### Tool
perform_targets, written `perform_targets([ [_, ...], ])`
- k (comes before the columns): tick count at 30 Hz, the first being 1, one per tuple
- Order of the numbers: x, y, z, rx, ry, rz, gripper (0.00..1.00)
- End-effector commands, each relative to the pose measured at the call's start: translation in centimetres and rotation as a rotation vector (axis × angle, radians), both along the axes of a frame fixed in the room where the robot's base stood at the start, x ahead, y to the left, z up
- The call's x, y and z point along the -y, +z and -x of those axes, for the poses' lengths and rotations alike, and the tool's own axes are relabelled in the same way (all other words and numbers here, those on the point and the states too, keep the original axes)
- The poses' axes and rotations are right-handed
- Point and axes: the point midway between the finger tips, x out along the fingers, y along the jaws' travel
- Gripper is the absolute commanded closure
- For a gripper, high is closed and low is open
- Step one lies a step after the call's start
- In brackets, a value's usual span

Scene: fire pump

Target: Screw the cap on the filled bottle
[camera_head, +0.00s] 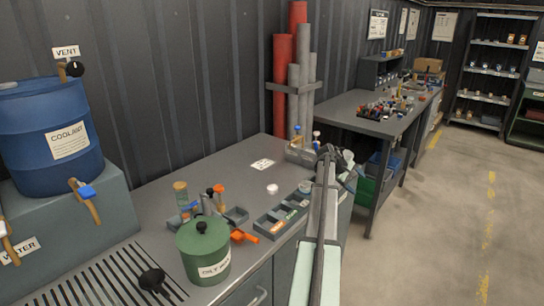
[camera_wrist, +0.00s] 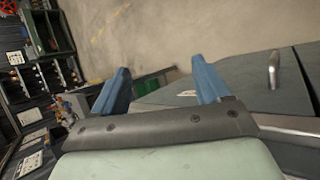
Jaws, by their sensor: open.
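My gripper (camera_wrist: 158,70) is open and empty in the wrist view, its two blue fingers apart above the floor beyond the bench front. In the head view my arm runs up the right side of the near bench. A small white round piece (camera_head: 272,188), possibly a cap, lies on the bench top. I cannot tell which container is the filled bottle. No bottle shows clearly in the wrist view.
A green lidded can (camera_head: 203,252) stands at the bench front by an orange-handled item (camera_head: 243,236). A grey divided tray (camera_head: 283,215) lies near my arm. A blue coolant drum (camera_head: 50,135) stands at left. Bare bench top (camera_head: 225,165) lies behind the tray.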

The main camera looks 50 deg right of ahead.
Motion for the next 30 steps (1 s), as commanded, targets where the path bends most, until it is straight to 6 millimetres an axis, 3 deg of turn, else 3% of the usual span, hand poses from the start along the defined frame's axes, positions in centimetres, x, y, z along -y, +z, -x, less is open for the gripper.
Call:
perform_targets([
  [1,-0.1,2.1,-2.2,-0.019,0.065,-0.035,0.24],
  [6,-2.9,6.3,-8.3,-0.086,0.316,-0.218,0.24],
  [11,-7.1,8.6,-13.8,-0.119,0.59,-0.413,0.24],
  [18,-15.1,10.8,-21.3,-0.13,1.075,-0.687,0.24],
  [24,-20.5,12.2,-25.1,-0.123,1.405,-0.817,0.24],
  [30,-22.6,12.8,-26.4,-0.12,1.545,-0.858,0.24],
])
